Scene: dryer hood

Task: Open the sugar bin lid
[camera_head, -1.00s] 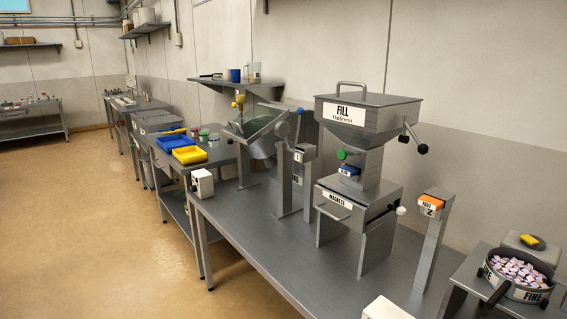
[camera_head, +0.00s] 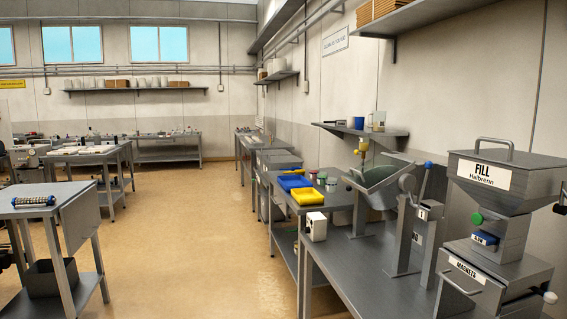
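I cannot make out a bin labelled as sugar in this view. Grey metal boxes with flat tops (camera_head: 279,160) stand along the right wall, beyond the blue and yellow trays; I cannot tell whether one is the sugar bin or has a lid. Neither of my grippers is in view.
The workbench (camera_head: 350,262) on the right carries a FILL hopper (camera_head: 503,180), a MAGNETS drawer unit (camera_head: 480,280) and a tilted drum (camera_head: 388,185). A blue tray (camera_head: 294,182) and yellow tray (camera_head: 307,196) lie beyond. A table (camera_head: 60,200) stands left. The tan floor (camera_head: 190,240) between is clear.

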